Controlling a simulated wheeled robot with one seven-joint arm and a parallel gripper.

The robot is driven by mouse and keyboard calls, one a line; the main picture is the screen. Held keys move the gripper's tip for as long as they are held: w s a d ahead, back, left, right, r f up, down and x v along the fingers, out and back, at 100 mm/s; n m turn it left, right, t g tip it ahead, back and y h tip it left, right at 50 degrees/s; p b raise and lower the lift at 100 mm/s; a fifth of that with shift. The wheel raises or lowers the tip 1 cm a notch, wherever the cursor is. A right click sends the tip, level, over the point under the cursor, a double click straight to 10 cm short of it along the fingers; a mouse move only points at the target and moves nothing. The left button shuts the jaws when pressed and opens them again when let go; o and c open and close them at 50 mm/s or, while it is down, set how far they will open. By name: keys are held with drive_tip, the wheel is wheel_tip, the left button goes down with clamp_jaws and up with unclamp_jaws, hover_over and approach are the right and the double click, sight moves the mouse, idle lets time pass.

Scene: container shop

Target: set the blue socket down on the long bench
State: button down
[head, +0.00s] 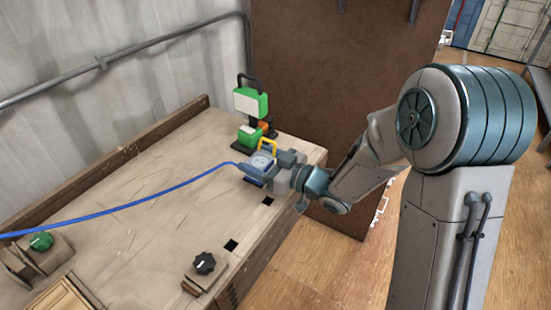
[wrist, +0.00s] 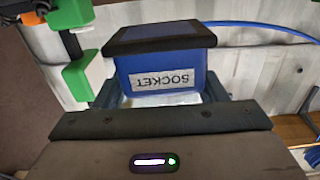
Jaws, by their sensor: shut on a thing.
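The blue socket (head: 254,180) is at the far right end of the long wooden bench (head: 150,200), with a blue cable running left from it. In the wrist view the blue socket (wrist: 190,62) has a dark top edge and a white label reading SOCKET, seen upside down. My gripper (head: 272,168) is shut on it, with a finger at each side in the wrist view (wrist: 160,93). The socket is over the bench top, close to the surface; I cannot tell whether it touches. Its underside is hidden.
A black knob (head: 204,263) and a green knob (head: 41,241) sit on the near side. The bench middle is clear except for the blue cable (head: 150,197). A brown panel (head: 335,100) stands behind.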

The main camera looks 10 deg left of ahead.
drive_tip(key=shift+w+a+f, duration=0.2)
drive_tip(key=shift+a, duration=0.2)
drive_tip(key=shift+w+a+f, duration=0.15)
drive_tip(key=shift+a+f, duration=0.05)
drive_tip(key=shift+a, duration=0.15)
drive_tip(key=shift+f+b, duration=0.4)
drive_tip(key=shift+f, duration=1.5)
drive_tip(key=shift+f, duration=0.15)
drive_tip(key=shift+c, duration=1.4)
unclamp_jaws()
drive_tip(key=shift+f, duration=0.1)
drive_tip(key=shift+s, duration=0.1)
